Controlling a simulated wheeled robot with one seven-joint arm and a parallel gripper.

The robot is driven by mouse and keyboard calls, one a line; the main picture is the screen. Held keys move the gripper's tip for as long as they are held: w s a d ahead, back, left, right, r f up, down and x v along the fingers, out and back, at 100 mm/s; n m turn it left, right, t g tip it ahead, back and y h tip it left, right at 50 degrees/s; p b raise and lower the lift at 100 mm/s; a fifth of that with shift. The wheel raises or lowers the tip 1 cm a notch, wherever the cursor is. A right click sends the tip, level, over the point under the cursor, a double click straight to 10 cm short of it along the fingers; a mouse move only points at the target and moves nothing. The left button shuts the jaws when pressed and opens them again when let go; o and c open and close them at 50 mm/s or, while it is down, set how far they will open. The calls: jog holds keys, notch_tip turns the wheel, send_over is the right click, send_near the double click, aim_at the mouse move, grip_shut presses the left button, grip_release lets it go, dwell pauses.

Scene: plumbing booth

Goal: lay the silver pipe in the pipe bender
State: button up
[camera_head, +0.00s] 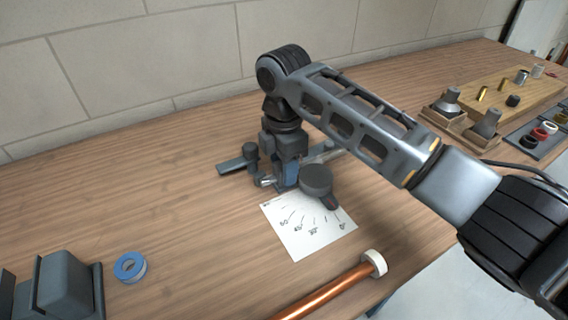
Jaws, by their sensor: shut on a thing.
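The pipe bender stands on the bench in mid-picture. Its grey flat arm with a post (238,164) shows left of my gripper, and a dark round former (316,180) with a red mark shows to the right. My gripper (281,183) points down between these parts, at bench level, and is shut on the silver pipe. A short shiny end of the silver pipe (265,181) shows just left of the fingers. My gripper hides most of the pipe, so I cannot tell whether it touches the bender.
A white sheet with angle marks (308,228) lies in front. A copper pipe with a white end (375,263) is nearer. A blue tape roll (130,267) and a grey block (66,285) are front left. Fittings stand on a wooden board (470,112) at right.

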jog(key=o, duration=1.9)
jog(key=shift+c, duration=0.2)
jog(key=shift+r, duration=0.1)
jog(key=shift+r+p, duration=2.25)
jog(key=shift+r, duration=0.2)
jog(key=shift+f, duration=0.1)
